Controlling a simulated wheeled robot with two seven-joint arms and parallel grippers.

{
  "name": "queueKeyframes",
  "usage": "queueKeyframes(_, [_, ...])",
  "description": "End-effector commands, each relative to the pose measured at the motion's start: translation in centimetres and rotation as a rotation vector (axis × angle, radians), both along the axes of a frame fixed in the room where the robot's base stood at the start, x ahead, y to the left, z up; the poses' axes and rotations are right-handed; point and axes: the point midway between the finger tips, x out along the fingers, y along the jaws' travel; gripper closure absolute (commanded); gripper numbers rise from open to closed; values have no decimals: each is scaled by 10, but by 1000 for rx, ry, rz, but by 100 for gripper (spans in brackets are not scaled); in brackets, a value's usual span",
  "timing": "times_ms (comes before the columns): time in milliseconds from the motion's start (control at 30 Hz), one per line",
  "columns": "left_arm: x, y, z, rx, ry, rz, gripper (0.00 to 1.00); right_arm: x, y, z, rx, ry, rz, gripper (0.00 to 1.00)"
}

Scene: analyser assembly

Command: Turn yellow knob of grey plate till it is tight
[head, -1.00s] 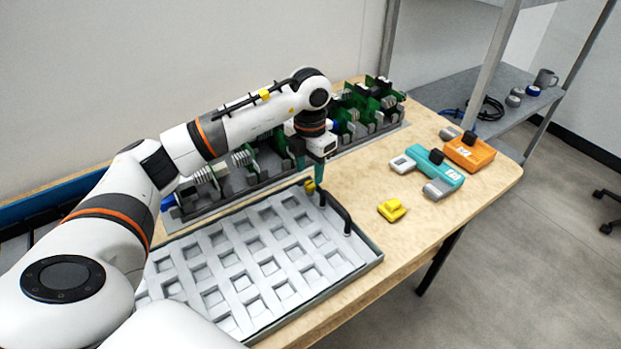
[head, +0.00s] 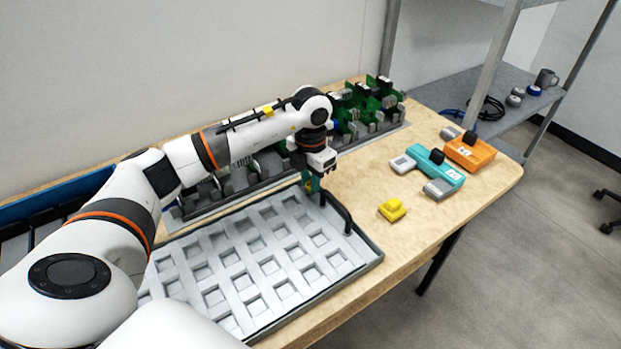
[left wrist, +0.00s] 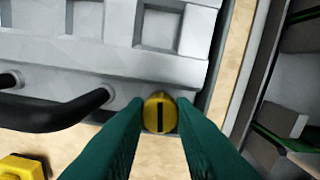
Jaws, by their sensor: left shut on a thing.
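The grey plate (head: 240,262) lies on the table, with a grid of square recesses and a black handle (head: 338,212) at its right end. The yellow knob (left wrist: 160,112) sits at the plate's edge, near the corner; a dark slot runs across its face. My left gripper (left wrist: 159,116) has its green fingers on either side of the knob and is shut on it. In the head view the left gripper (head: 312,184) points down at the plate's far right corner and partly hides the knob. My right gripper is not in view.
A rack of green circuit boards (head: 365,110) runs along the wall behind the plate. A yellow block (head: 392,209), a teal device (head: 438,168) and an orange device (head: 470,153) lie to the right. Bare table lies between them and the plate.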

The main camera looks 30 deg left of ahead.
Motion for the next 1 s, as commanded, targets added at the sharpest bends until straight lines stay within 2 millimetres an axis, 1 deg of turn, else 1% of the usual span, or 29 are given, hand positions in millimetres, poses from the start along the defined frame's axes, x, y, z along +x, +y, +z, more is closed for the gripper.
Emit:
queueKeyframes(100, [1, 0, -1, 0, -2, -85, 100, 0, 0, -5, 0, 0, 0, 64])
queueKeyframes(233, [0, 0, 0, -1, -2, -163, 100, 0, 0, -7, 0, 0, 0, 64])
queueKeyframes(500, [0, 0, 0, -1, -2, -172, 100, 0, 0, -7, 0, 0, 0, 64])
queueKeyframes(533, [0, 0, 0, -1, -2, -171, 73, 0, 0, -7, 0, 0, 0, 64])
queueKeyframes(633, [0, 0, 0, 0, -1, -171, 56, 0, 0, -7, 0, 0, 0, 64])
queueKeyframes(667, [0, 0, 0, 0, -1, -171, 55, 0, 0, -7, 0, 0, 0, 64])
queueKeyframes(900, [0, 0, 1, 0, -1, -170, 55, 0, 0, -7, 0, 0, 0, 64])
queueKeyframes(1000, [1, 0, 6, -1, -3, -170, 55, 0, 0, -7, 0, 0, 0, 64])
